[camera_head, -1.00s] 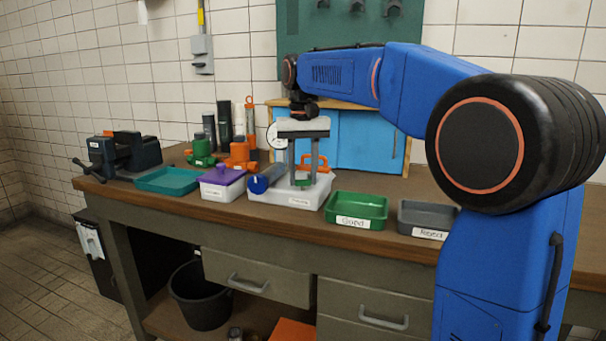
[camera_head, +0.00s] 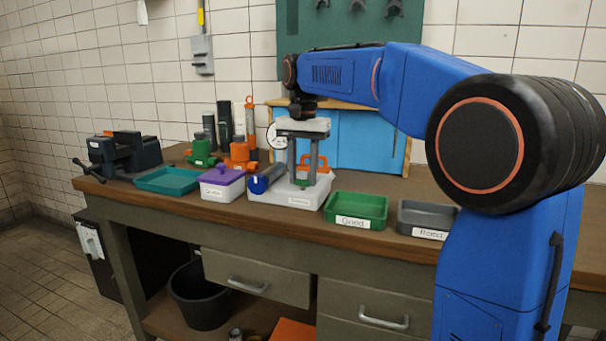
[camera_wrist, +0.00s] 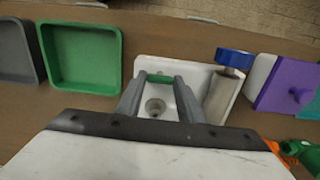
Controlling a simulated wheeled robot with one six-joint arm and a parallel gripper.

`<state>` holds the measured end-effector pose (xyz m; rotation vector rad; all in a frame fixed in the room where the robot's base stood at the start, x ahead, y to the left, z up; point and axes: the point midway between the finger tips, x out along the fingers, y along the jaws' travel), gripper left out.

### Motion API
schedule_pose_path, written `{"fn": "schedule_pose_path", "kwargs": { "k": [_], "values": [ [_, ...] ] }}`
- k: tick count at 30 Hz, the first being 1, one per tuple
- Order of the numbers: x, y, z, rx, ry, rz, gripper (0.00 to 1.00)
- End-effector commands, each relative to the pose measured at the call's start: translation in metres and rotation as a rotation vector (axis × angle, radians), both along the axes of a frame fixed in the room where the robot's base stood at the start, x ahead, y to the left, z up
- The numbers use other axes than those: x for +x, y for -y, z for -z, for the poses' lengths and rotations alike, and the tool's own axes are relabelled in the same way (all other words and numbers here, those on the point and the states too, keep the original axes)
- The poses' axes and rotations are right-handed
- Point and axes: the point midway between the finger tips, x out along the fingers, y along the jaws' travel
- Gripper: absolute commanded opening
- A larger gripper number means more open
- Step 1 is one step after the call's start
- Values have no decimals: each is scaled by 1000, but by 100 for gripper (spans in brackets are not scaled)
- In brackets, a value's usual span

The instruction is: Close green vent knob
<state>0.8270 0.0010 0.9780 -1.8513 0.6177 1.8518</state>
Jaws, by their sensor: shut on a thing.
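The green vent knob (camera_wrist: 160,77) is a short green bar between my fingertips in the wrist view. In the head view only a little green (camera_head: 304,183) shows low between the fingers. My gripper (camera_wrist: 158,84) points down, shut on the knob, with one grey finger at each end; it also shows in the head view (camera_head: 303,180). Below the knob is a white tray-like base (camera_head: 292,198) with a round metal fitting (camera_wrist: 155,108). A metal cylinder with a blue cap (camera_wrist: 234,58) lies on that base, close beside one finger.
A green "Good" tray (camera_head: 357,208) and a grey "Reject" tray (camera_head: 425,217) stand to the right. A purple-lidded box (camera_head: 222,182), a teal tray (camera_head: 168,180) and a vise (camera_head: 124,153) are to the left. A dial gauge (camera_head: 276,135) and blue cabinet (camera_head: 366,143) stand behind.

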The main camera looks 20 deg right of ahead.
Motion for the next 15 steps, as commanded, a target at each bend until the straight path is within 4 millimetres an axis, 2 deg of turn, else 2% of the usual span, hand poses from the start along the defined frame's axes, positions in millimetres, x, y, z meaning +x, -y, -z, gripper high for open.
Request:
{"fn": "schedule_pose_path", "kwargs": {
  "k": [8,9,10,11,15],
  "values": [
    [0,0,-1,0,2,0,12],
    [0,0,-1,0,2,0,42],
    [0,0,-1,0,2,0,49],
    [0,0,-1,0,2,0,53],
    [0,0,0,0,1,0,53]
  ]
}}
